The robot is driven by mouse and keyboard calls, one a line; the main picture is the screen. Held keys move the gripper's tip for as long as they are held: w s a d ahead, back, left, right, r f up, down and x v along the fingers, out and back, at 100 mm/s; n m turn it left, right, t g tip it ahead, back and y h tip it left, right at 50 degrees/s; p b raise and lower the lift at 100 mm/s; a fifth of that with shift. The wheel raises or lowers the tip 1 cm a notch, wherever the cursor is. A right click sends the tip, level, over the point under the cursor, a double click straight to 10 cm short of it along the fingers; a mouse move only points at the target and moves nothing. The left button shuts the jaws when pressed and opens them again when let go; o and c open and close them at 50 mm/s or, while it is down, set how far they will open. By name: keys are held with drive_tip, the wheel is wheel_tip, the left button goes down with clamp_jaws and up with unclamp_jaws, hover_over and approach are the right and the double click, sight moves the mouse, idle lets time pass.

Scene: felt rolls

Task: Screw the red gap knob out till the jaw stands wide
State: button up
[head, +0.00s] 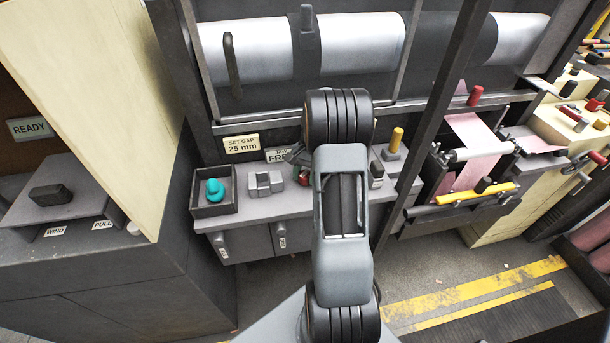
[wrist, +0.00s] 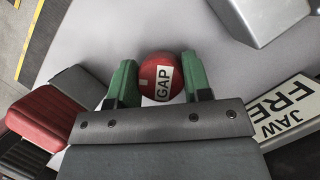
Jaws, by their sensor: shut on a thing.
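The red gap knob (wrist: 160,77), round and lettered "GAP", sits between the two green fingers of my gripper (wrist: 157,68) in the wrist view. My gripper is shut on it. In the head view my arm hides most of the gripper, and a small red part (head: 304,178) shows beside it. A grey notched block (head: 265,183), possibly the jaw, stands left of it on the bench. A sign reading "JAW FREE" (wrist: 290,108) lies at the right of the wrist view. A plate reads "SET GAP 25 mm" (head: 242,144). The jaw's opening cannot be told.
A dark tray (head: 214,209) with a teal piece (head: 214,190) stands at the bench's left end. A yellow-topped peg (head: 395,141) stands right of my arm. A red-and-grey block (wrist: 37,125) lies close by at left in the wrist view. Dark frame posts flank the bench.

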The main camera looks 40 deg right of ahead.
drive_tip(key=shift+r+n+g+p, duration=0.15)
drive_tip(key=shift+n+g+p, duration=0.15)
drive_tip(key=shift+n+p, duration=0.4)
drive_tip(key=shift+n, duration=0.3)
drive_tip(key=shift+h, duration=0.3)
drive_tip(key=o, duration=0.9)
drive_tip(key=v, duration=0.7)
drive_tip(key=shift+w+d, duration=0.1)
drive_tip(key=shift+d, duration=0.05)
